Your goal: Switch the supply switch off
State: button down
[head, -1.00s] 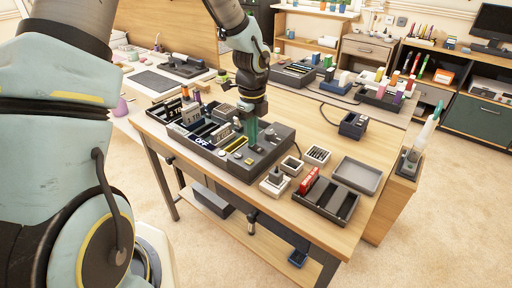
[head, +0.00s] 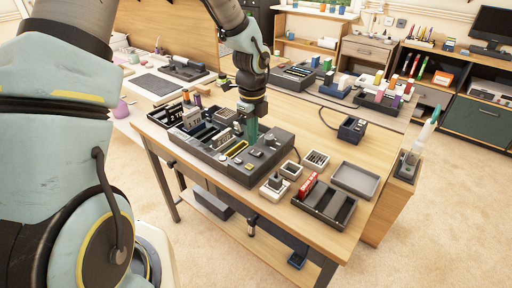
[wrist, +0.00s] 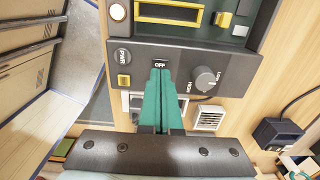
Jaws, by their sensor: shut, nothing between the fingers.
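A dark console (head: 262,168) lies on the wooden workbench; its control face also fills the top of the wrist view (wrist: 185,55). In the wrist view a small black plate marked OFF (wrist: 160,64) sits right at my green fingertips. The fingers may hide part of the switch; contact cannot be told.
Small trays, a red item (head: 308,186) in a dark divided box (head: 335,210), and a grey tray (head: 356,178) stand right of the console. A dark boxy device (head: 352,128) with a cable is further back. The bench's right rear has free room.

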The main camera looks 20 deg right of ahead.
aim_at(251, 151)
notch_tip(251, 151, up, 5)
jog(key=p, duration=0.4)
jog(key=shift+f, duration=0.2)
jog(key=w+a+r+n, duration=0.1)
jog(key=a+r+n, duration=0.2)
jog(key=a+n, duration=0.4)
jog(key=w+a+r+n, duration=0.1)
jog(key=a+r+n, duration=0.2)
jog(key=a+n, duration=0.35)
jog(key=s+a+r+n, duration=0.2)
jog(key=s+a+n, duration=0.1)
jog(key=a+n, duration=0.5)
jog(key=s+a+r+n+t, duration=0.1)
jog(key=s+a+r+n, duration=0.1)
jog(key=a+n, duration=0.5)
jog(key=shift+s+a+n+t, duration=0.35)
jog(key=shift+s+a, duration=0.15)
jog(key=shift+a, duration=0.35)
